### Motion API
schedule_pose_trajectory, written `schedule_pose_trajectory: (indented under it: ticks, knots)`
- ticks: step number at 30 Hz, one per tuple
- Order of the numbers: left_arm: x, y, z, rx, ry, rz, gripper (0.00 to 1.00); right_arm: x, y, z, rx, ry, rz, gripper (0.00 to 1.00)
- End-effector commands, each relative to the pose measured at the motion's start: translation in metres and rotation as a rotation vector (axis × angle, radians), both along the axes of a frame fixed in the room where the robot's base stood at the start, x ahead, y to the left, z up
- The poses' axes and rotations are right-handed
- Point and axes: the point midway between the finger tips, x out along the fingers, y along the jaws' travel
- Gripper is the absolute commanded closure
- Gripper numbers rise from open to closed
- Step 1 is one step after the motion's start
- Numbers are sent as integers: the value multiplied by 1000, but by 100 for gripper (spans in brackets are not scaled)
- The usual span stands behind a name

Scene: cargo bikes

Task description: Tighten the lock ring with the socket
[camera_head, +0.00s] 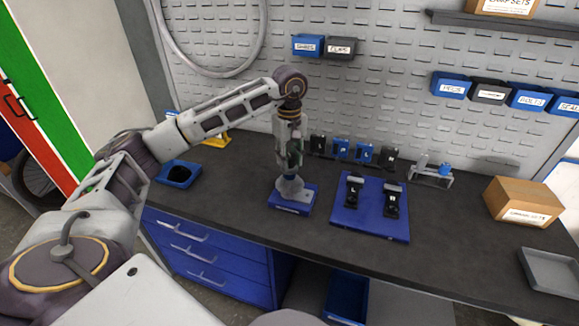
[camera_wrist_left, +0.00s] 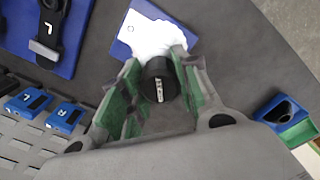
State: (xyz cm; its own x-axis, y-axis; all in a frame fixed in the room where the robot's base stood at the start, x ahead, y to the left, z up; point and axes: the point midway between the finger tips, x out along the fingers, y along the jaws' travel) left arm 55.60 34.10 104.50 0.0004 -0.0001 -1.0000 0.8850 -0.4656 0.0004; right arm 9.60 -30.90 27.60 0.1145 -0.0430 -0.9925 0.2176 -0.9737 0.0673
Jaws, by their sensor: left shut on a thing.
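My left gripper (camera_head: 291,168) points straight down over a blue stand (camera_head: 305,207) on the bench. In the left wrist view its green-padded fingers (camera_wrist_left: 158,95) are shut on a black cylindrical tool, apparently the socket (camera_wrist_left: 158,68), with a pale marking on its end. A whitish-grey part (camera_head: 290,188) sits on the blue stand just beneath the gripper; it also shows in the left wrist view (camera_wrist_left: 152,38) beyond the socket. The lock ring cannot be made out, and I cannot tell whether the socket touches the part. My right gripper is not in view.
Right of the stand lies a blue mat (camera_head: 370,222) with two black crank-like parts, marked L and R. Several small black and blue blocks (camera_head: 341,149) stand behind it. A blue tray (camera_head: 179,174) is at left, a cardboard box (camera_head: 523,201) and grey tray (camera_head: 551,272) at right.

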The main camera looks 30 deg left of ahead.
Motion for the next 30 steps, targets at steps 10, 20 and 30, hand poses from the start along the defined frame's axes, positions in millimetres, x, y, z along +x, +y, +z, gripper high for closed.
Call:
schedule_pose_trajectory:
  ticks: [10,20,30]
  knots:
    - [0,0,0,0,0,133,100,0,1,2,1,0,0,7]
    - [0,0,0,0,0,140,100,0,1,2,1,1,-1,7]
    - [0,0,0,0,1,298,100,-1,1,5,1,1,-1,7]
